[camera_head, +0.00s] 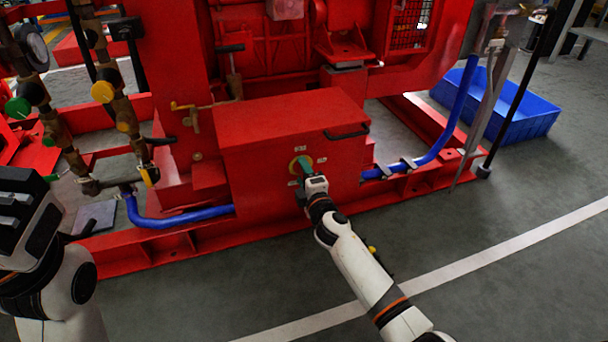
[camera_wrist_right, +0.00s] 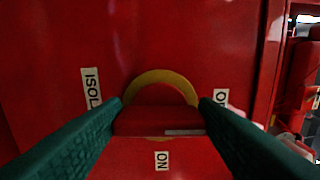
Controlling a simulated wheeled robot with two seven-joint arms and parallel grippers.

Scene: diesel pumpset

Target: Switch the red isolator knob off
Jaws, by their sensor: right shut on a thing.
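The red isolator knob (camera_wrist_right: 158,121) sits in front of a yellow round plate (camera_wrist_right: 160,78) on the red box's face. In the right wrist view it lies between the dark green finger pads of my right gripper (camera_wrist_right: 160,108), which is shut on it. A pale mark shows on the knob's right part. White labels stand left, right and below; the left one starts "ISOL". In the head view my right gripper (camera_head: 305,167) covers the knob, with the yellow plate (camera_head: 295,167) partly showing. My left gripper (camera_head: 22,212) is at the left edge, away from the box; its fingers are unclear.
The red box (camera_head: 265,125) has a black handle (camera_head: 347,132) at its upper right. Blue hoses (camera_head: 180,218) run out on both sides above the red base frame. Valves and pipes stand at left. A blue bin (camera_head: 525,118) stands at right. The front floor is clear.

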